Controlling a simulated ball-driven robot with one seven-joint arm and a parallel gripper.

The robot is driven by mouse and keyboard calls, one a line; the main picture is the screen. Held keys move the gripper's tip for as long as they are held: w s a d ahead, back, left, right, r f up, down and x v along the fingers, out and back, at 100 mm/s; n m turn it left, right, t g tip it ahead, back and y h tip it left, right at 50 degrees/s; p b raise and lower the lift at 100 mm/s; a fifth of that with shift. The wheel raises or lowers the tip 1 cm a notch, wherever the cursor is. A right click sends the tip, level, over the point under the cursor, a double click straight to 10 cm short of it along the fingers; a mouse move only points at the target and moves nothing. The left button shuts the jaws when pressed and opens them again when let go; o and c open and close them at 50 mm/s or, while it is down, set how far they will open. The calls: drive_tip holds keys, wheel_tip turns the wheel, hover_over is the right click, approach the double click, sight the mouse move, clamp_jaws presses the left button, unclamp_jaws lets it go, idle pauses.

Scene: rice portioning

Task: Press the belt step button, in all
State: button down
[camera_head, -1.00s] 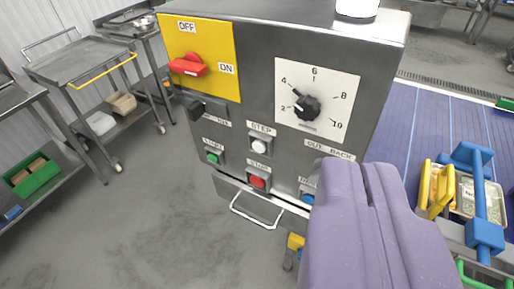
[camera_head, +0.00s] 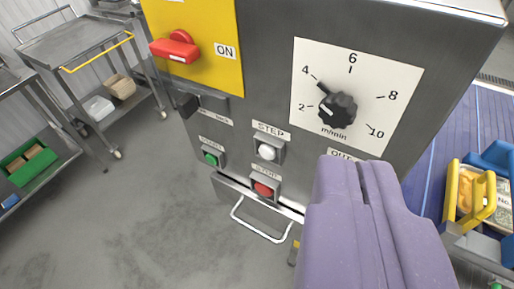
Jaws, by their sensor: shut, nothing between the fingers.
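The control box (camera_head: 270,60) fills the middle of the view. Its step button (camera_head: 267,152) is a white round button under a STEP label, above a red button (camera_head: 263,188) and to the right of a green button (camera_head: 211,158). My purple gripper (camera_head: 357,165) is shut and empty in front of the box's lower right part. Its fingertips are to the right of the step button and, in the picture, apart from it. The gripper hides the lower right of the panel and part of the label there.
A red switch (camera_head: 175,46) sits on a yellow plate, and a black speed dial (camera_head: 337,110) on a white plate. A metal handle (camera_head: 259,222) is below the box. The blue belt (camera_head: 459,125) with a yellow-handled item (camera_head: 466,194) is at right. Carts (camera_head: 75,42) stand at left.

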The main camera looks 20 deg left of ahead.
drive_tip(key=w+a+f+g+y+p, duration=0.1)
drive_tip(key=w+a+f+p, duration=0.3)
drive_tip(key=w+f+p, duration=0.45)
drive_tip(key=g+y+p, duration=0.2)
drive_tip(key=p, duration=0.5)
approach(268, 151)
drive_tip(key=s+a+f, duration=0.4)
drive_tip(key=a, duration=0.2)
drive_tip(key=shift+s+a+f+n+y, duration=0.1)
drive_tip(key=shift+f+n+y, duration=0.1)
drive_tip(key=shift+f, duration=0.15)
drive_tip(key=shift+s+a+f+n+y, duration=0.1)
drive_tip(key=shift+s+f+n, duration=0.1)
drive_tip(key=shift+f, duration=0.15)
drive_tip(key=shift+w+d, duration=0.1)
drive_tip(key=shift+w, duration=0.05)
drive_tip(key=w+d+p, duration=0.2)
drive_tip(key=w+p, duration=0.1)
drive_tip(key=w, duration=0.5)
drive_tip(key=shift+d, duration=0.35)
drive_tip(key=shift+w, duration=0.2)
drive_tip(key=shift+w+d, duration=0.15)
drive_tip(key=shift+w, duration=0.15)
